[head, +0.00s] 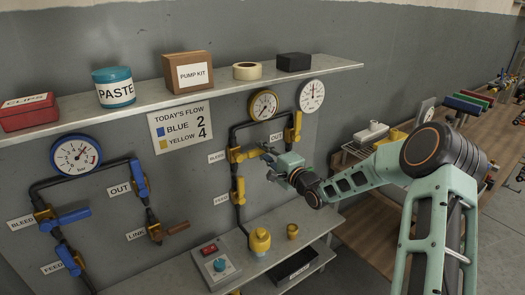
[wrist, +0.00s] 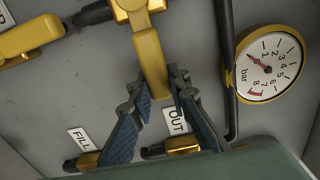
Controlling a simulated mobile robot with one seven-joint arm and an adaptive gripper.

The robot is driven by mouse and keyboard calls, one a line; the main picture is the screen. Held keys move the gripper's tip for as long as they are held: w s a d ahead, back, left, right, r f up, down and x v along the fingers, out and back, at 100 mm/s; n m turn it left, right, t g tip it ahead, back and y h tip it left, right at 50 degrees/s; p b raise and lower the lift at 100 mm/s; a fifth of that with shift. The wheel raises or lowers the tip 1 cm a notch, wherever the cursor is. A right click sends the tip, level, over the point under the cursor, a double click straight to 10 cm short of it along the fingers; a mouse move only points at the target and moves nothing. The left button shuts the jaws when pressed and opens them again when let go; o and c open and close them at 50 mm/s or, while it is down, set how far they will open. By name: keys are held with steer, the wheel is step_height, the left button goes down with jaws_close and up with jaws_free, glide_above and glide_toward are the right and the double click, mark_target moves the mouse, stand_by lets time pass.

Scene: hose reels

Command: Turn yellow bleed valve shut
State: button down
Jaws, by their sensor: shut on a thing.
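The yellow bleed valve (head: 236,154) sits on the dark pipe of the yellow-rimmed gauge's panel, beside a BLEED label. Its yellow lever (wrist: 150,60) points sideways toward my gripper in the head view. My gripper (head: 268,155) comes in from the right. In the wrist view my gripper (wrist: 160,85) has its two blue-grey fingers on either side of the lever's end, shut on it. The fingers hide part of the lever's tip.
The yellow feed valve (head: 237,190) is below, and the yellow out valve (head: 293,132) is to the upper right. The yellow-rimmed gauge (head: 264,104) is above. A shelf (head: 210,85) runs over the panel. The blue set of valves (head: 72,218) stands at the left.

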steer(key=c, duration=1.8)
jaws_free()
steer(key=v, duration=1.2)
